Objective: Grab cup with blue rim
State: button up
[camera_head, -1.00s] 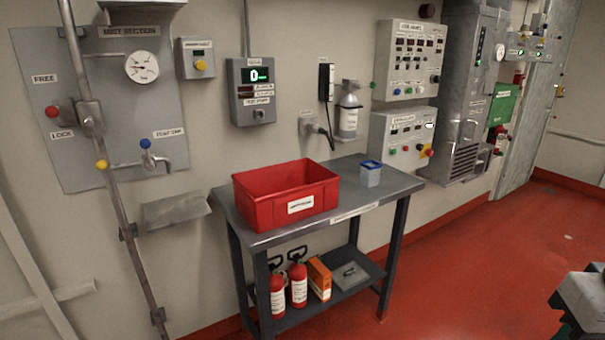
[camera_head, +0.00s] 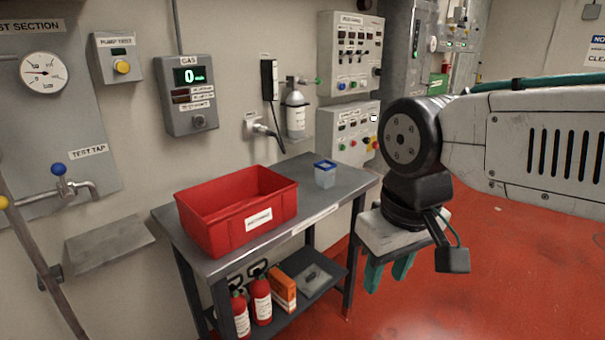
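My gripper (camera_head: 388,277) hangs from my arm at the right of the view, with teal fingers pointing down. It is right of the cup and nearer to the camera, beyond the table's right end. A gap shows between the two fingers, and nothing is held between them.
A red crate (camera_head: 234,228) fills the table's left part. The lower shelf holds red fire extinguishers (camera_head: 261,298), an orange box (camera_head: 282,291) and a grey flat case (camera_head: 312,279). A grey bottle (camera_head: 296,116) hangs on the wall behind the cup. The red floor (camera_head: 500,270) at right looks clear.

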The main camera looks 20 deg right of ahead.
aim_at(324, 170)
jog(key=z, duration=0.4)
jog(key=i, duration=0.9)
jog(key=z, duration=0.65)
